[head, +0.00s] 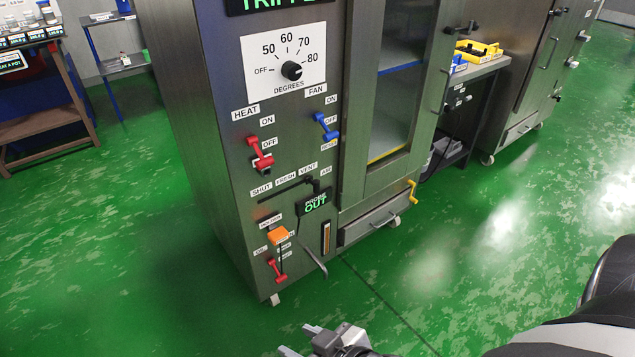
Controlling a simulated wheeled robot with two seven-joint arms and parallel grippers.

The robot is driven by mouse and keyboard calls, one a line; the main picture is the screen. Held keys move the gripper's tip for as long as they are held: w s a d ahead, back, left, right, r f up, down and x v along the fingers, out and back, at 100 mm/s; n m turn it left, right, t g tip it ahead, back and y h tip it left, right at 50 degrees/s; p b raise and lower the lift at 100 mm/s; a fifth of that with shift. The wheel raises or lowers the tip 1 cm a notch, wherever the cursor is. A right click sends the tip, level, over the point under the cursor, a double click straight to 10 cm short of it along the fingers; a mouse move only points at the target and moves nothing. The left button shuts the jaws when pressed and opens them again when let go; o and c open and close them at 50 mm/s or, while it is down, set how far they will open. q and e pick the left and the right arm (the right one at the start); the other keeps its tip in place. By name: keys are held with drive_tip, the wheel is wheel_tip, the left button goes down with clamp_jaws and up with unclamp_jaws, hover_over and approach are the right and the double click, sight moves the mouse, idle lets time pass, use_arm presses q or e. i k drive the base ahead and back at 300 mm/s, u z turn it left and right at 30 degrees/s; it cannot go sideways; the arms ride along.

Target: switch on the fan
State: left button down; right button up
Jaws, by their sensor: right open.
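The fan switch (325,127) is a blue lever on the front of a steel cabinet (228,150), under the FAN label. ON, OFF and RESET labels run down its right side. The lever slants, with its lower end near the RESET label; I cannot tell for certain which position it is in. My right gripper (296,339) is at the bottom edge of the head view, open and empty, well below and apart from the switch. My left gripper is not in view.
A red HEAT lever (260,152) sits left of the fan switch, below a black dial (291,70). A green display (274,5) at the top is cut off and starts "TRIP". The green floor in front is clear.

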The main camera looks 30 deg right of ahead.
sight(329, 136)
drive_tip(key=u, duration=0.05)
drive_tip(key=k, duration=0.45)
drive_tip(key=z, duration=0.85)
drive_tip(key=i, duration=1.55)
drive_tip(key=u, duration=0.3)
